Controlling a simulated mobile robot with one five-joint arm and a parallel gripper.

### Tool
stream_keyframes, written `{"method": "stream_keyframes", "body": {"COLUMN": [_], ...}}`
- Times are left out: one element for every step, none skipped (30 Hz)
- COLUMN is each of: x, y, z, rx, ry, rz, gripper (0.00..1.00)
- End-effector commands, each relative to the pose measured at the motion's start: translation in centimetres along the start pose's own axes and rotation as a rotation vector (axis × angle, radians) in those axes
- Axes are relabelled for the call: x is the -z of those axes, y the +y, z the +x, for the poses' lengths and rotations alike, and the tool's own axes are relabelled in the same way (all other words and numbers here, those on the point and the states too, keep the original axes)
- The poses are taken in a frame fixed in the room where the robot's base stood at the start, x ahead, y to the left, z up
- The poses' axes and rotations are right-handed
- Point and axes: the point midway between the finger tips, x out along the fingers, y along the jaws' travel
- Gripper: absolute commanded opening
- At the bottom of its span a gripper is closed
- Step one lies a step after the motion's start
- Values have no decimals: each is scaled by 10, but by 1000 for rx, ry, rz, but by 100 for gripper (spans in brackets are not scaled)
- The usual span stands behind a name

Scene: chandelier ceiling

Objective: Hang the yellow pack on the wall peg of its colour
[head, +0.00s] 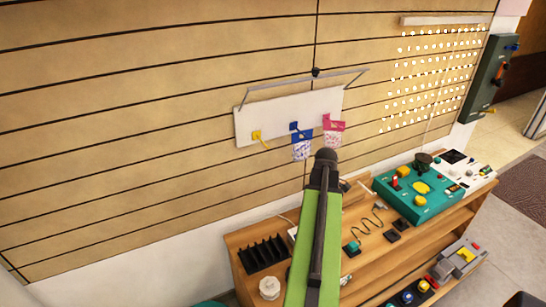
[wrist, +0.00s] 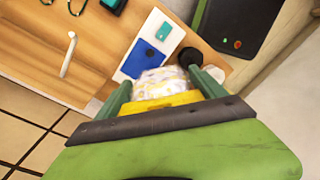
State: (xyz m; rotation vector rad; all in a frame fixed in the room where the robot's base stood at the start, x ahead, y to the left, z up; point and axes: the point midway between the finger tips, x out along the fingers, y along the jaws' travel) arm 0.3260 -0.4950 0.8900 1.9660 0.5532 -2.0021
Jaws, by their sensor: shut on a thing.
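The yellow pack (wrist: 168,98) shows in the wrist view, with a yellow top and a whitish, patterned body. My gripper (wrist: 165,88) is shut on it, with a green finger on each side. In the head view my green arm stretches towards the wall, and it hides the gripper and pack. A white board on the wall (head: 290,114) carries the pegs. The yellow peg (head: 258,136) at its left is bare. A blue pack (head: 301,147) hangs at the blue peg and a pink pack (head: 333,130) at the pink one.
A wooden bench (head: 240,240) stands below the board, with a black rack (head: 264,253) and a teal box (head: 425,190) on it. A grey rail (head: 305,82) juts out above the board. The wrist view shows a blue square (wrist: 138,60) and a dark panel (wrist: 240,22).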

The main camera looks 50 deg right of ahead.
Motion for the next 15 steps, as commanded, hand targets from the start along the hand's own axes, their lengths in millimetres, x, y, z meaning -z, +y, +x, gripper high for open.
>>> {"method": "stream_keyframes", "body": {"x": [20, 31, 46, 58, 69, 84, 94, 104, 116, 125, 133, 141, 146, 151, 156], "y": [4, 4, 4, 4, 4, 3, 2, 1, -1, -2, -3, -4, -5, -6, -7], "z": [-42, -54, -70, -82, -93, -107, -117, -126, -136, -143, -149, -155, -159, -162, -164], "rx": [14, 25, 38, 48, 57, 70, 78, 86, 96, 102, 108, 114, 118, 122, 126], "ry": [8, 14, 22, 30, 37, 48, 56, 64, 76, 83, 91, 99, 105, 110, 115], "rz": [83, 144, 228, 288, 350, 427, 482, 534, 599, 643, 682, 728, 757, 782, 808], "gripper": [38, 38, 38, 38, 38, 38, 38, 38, 38, 38, 38, 38, 38, 38, 38]}}
